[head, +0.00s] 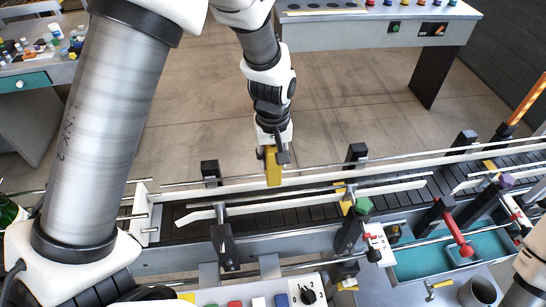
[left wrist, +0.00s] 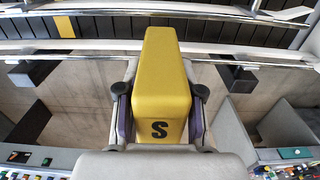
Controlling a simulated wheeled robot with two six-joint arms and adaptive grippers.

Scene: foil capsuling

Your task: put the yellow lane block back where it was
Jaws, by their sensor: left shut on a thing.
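The yellow lane block (head: 274,172) is a tapered yellow block held upright at the far side rail of the conveyor (head: 262,221). My left gripper (head: 274,152) is shut on it from above. In the left wrist view the block (left wrist: 161,62) shows a black letter S, with a finger of the gripper (left wrist: 160,108) on each side. Its lower end overlaps the far rail in the head view; I cannot tell whether it touches the rail or belt. My right gripper is not in view.
White angled guide rails (head: 385,188) run along the belt. A black post (head: 210,171) stands left of the block and another black post (head: 357,153) stands right. Open floor lies beyond.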

